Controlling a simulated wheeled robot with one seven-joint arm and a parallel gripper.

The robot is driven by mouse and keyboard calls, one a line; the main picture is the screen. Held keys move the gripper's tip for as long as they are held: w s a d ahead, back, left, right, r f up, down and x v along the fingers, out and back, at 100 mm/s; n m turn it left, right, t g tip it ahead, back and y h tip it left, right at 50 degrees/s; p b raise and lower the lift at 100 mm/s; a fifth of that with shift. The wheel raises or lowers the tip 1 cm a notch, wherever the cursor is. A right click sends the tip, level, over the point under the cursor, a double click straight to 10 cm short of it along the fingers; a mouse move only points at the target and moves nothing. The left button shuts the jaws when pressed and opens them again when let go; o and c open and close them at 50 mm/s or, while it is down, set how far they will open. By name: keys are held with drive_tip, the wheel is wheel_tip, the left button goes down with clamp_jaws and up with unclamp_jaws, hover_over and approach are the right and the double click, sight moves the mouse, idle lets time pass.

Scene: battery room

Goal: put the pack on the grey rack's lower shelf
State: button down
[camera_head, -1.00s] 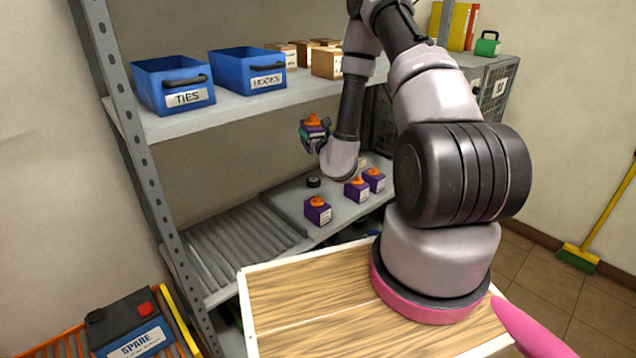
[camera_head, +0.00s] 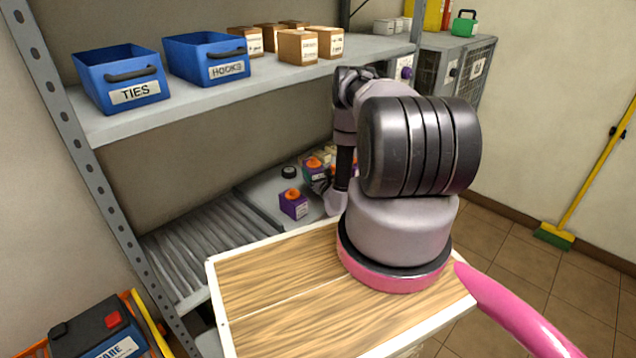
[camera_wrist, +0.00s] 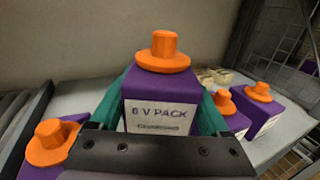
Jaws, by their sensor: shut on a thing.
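My gripper (camera_wrist: 160,128) is shut on a purple pack (camera_wrist: 160,84) with an orange knob and a white "6 V PACK" label, with a teal finger on each side. The head view shows the held pack (camera_head: 314,172) low over the grey rack's lower shelf (camera_head: 262,192), partly hidden by my gripper (camera_head: 322,182). I cannot tell whether its base touches the shelf. It looks upright. Similar packs stand around it: one at left (camera_wrist: 48,150) and two at right (camera_wrist: 228,114) (camera_wrist: 266,108). My arm hides much of this area in the head view.
A black round object (camera_head: 289,172) lies on the lower shelf, beside a ridged roller section (camera_head: 190,240). The upper shelf (camera_head: 240,95) holds blue bins (camera_head: 120,80) and cartons (camera_head: 298,47). A wood-topped surface (camera_head: 285,290) stands in front.

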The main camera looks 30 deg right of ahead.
drive_tip(key=shift+f, duration=4)
unclamp_jaws()
drive_tip(key=shift+f, duration=0.2)
drive_tip(key=shift+r, duration=0.1)
drive_tip(key=shift+s, duration=0.4)
drive_tip(key=s, duration=1.1)
drive_tip(key=shift+s+a, duration=0.15)
drive_tip(key=shift+a, duration=0.1)
